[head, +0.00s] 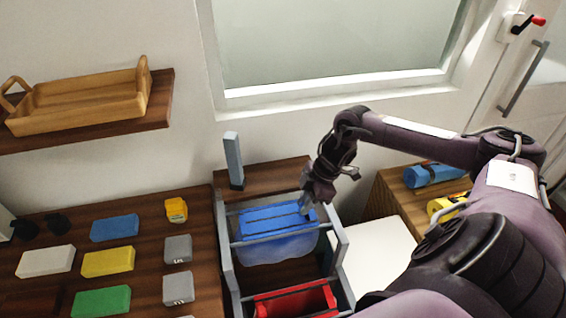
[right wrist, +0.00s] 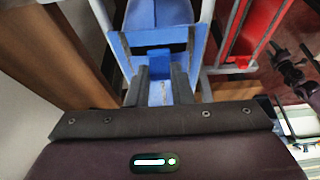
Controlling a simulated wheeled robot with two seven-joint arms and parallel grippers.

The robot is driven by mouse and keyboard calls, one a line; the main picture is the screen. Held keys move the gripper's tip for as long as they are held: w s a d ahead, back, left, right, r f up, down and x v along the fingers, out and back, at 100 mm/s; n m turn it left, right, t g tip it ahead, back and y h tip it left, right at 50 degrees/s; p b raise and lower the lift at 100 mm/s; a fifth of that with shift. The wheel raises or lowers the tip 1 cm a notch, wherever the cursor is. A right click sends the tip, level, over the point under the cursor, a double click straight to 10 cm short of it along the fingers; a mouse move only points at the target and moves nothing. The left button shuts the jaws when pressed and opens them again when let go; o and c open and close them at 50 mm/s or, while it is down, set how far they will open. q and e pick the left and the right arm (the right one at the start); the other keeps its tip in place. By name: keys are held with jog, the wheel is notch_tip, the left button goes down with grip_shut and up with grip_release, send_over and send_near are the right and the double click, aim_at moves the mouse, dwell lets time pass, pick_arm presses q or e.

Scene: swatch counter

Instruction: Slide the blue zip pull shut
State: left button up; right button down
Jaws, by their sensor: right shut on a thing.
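A blue pouch (head: 278,247) with a darker blue top sits in the back bay of a grey frame in the head view. My right gripper (head: 306,203) is at the right end of its top. In the right wrist view my right gripper (right wrist: 160,78) is shut on the small blue zip pull (right wrist: 158,57), which stands between its fingertips. The blue pouch (right wrist: 160,12) lies beyond it, with a dark gap across its top. In the head view the gripper mostly hides the pull. My left gripper is in neither view.
The grey frame (head: 228,262) has bars around the pouch, and a red pouch (head: 297,300) sits in its front bay. A grey-blue post (head: 234,160) stands behind. Several coloured blocks lie on the wooden counter (head: 145,270) at left. A blue bottle-like object (head: 432,175) lies at right.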

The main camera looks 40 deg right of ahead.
jog(key=shift+s+d, duration=0.35)
jog(key=shift+d, duration=0.5)
jog(key=c, duration=1.3)
grip_release()
jog(key=shift+s+d, duration=0.1)
jog(key=shift+d, duration=0.05)
jog(key=shift+r, duration=0.15)
jog(key=shift+d+r, duration=0.2)
jog(key=shift+r, duration=0.1)
jog(key=b+v, duration=0.2)
jog(key=v, duration=0.5)
jog(key=shift+s+f, duration=0.15)
